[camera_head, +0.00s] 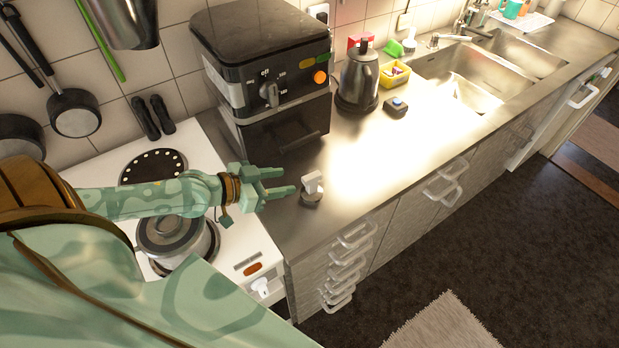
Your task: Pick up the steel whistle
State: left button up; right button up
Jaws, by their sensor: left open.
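My left gripper (288,181) is open and empty over the left end of the steel counter (360,170). Its fingers point right. Just beyond the fingertips stands a small object (312,184) with a pale upper part and a dark round lower part; it looks apart from the fingers. It may be the steel whistle, but it is too small to tell. My right gripper is out of view.
A black air fryer (268,80) stands behind the gripper, with a kettle (358,80) to its right. A lidded pot (172,232) sits on the white stove below my left forearm.

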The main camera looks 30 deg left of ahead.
aim_at(317, 181)
pick_arm(q)
jog(key=b+x, duration=0.1)
jog(key=x, duration=0.4)
jog(key=shift+w+d, duration=0.2)
jog(key=shift+d, duration=0.1)
jog(key=shift+w+d+f, duration=0.1)
jog(key=shift+w+f, duration=0.15)
jog(key=x, duration=0.2)
jog(key=b+x, duration=0.1)
jog(key=x, duration=0.1)
jog(key=shift+d+f, duration=0.3)
jog(key=shift+d, duration=0.1)
jog(key=shift+w, duration=0.1)
grip_shut()
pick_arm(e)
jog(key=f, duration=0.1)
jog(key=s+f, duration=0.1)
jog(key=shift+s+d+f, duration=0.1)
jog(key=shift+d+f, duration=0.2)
